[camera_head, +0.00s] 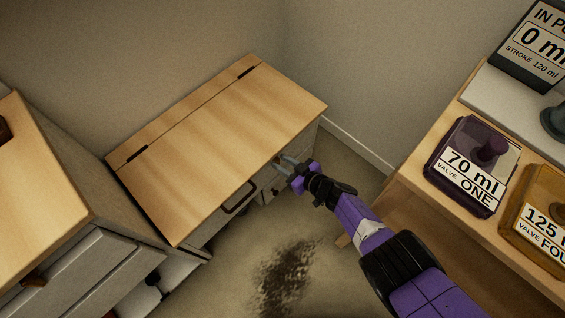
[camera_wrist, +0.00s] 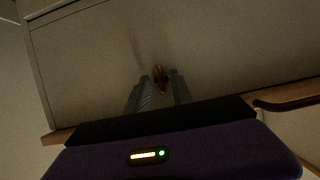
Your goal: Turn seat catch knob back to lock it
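The seat is a low chest with a hinged wooden lid (camera_head: 215,140), closed, in the head view. My gripper (camera_head: 283,164) is at the right part of its front face, just below the lid edge. In the wrist view, a small copper-coloured catch knob (camera_wrist: 160,78) sticks out from the grey front panel (camera_wrist: 215,45). My gripper's two grey fingers (camera_wrist: 161,84) stand on either side of it, apart from each other. Whether they touch the knob is hard to see. In the head view the knob is hidden by the fingers.
A dark handle (camera_head: 239,197) is on the chest front, left of my gripper. A drawer cabinet (camera_head: 85,235) stands at the left. A wooden table (camera_head: 404,182) with labelled valve blocks (camera_head: 470,165) is at the right. Dark-stained floor (camera_head: 285,275) lies open between them.

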